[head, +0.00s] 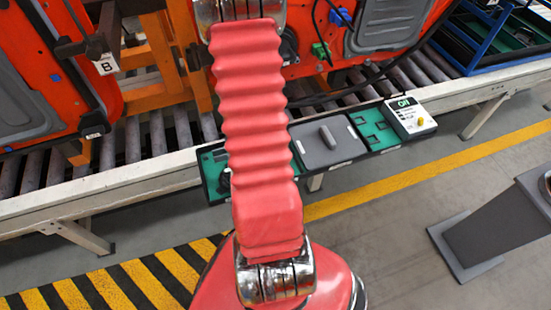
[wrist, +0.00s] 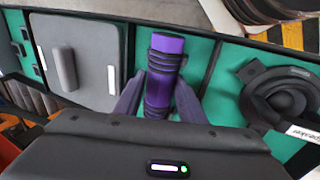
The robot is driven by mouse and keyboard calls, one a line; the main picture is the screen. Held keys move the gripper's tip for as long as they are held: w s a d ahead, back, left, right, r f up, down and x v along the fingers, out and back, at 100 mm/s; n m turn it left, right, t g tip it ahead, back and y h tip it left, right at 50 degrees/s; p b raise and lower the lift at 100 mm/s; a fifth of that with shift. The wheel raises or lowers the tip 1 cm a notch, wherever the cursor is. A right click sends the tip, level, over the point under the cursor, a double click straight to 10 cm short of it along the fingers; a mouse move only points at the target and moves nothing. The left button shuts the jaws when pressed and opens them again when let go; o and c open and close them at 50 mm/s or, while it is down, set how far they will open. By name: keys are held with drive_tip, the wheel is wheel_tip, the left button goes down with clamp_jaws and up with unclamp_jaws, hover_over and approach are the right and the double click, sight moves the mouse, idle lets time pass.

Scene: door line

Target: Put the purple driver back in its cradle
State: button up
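The purple driver (wrist: 166,55) has dark bands and shows in the wrist view over a green-lined compartment (wrist: 205,55) of the tray. My gripper (wrist: 161,85) has one finger against each side of the driver and looks shut on it. The driver tilts slightly in the picture, its far end near the tray's back rim. I cannot tell whether it rests on the compartment floor or hangs just above it. No separate cradle shape is clear; the driver and fingers cover part of the compartment. In the head view my arm hides driver and gripper.
Left of the driver is a grey lid with a handle (wrist: 65,68). Right is a round black speaker (wrist: 285,95) with a label. The tray's control box (head: 408,117) reads ON. Roller conveyor and orange doors (head: 40,70) stand behind; a grey post (head: 490,235) stands right.

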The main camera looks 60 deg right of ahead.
drive_tip(key=o, duration=0.4)
drive_tip(key=shift+s+a+f, duration=0.2)
drive_tip(key=shift+a+f, duration=0.05)
drive_tip(key=shift+f, duration=0.05)
drive_tip(key=shift+w+a+r, duration=0.1)
drive_tip(key=shift+c, duration=0.2)
drive_tip(key=shift+d+v, duration=0.15)
drive_tip(key=shift+v, duration=2.2)
drive_tip(key=shift+d+v, duration=0.15)
drive_tip(key=shift+v, duration=2.15)
drive_tip(key=shift+d+v, duration=0.15)
drive_tip(key=shift+v, duration=2.2)
drive_tip(key=shift+r, duration=0.1)
